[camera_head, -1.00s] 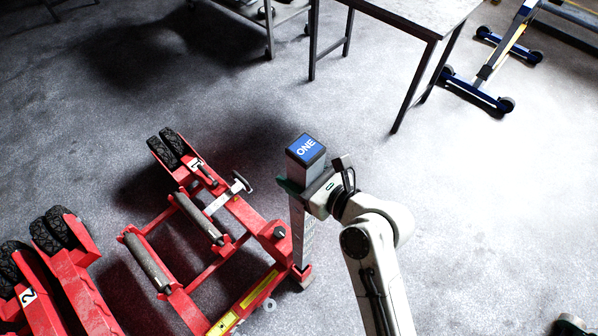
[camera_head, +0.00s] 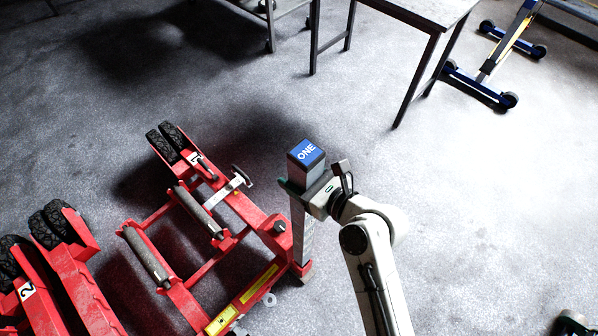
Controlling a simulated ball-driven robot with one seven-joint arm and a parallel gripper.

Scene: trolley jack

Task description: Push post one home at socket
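Post one is a grey square post (camera_head: 304,218) with a blue cap marked "ONE" on top. It stands upright at the right corner of the red trolley jack (camera_head: 235,285). Its lower end is at the red socket (camera_head: 303,268) there; I cannot tell how deep it sits. My gripper (camera_head: 306,190) is at the post's upper part, just below the cap, with a dark green finger showing on the left side. It appears shut around the post, though the far finger is mostly hidden.
A second red jack marked "2" (camera_head: 60,285) stands at the lower left. A grey table (camera_head: 425,14) is at the top, with a blue wheeled stand (camera_head: 480,85) to its right.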

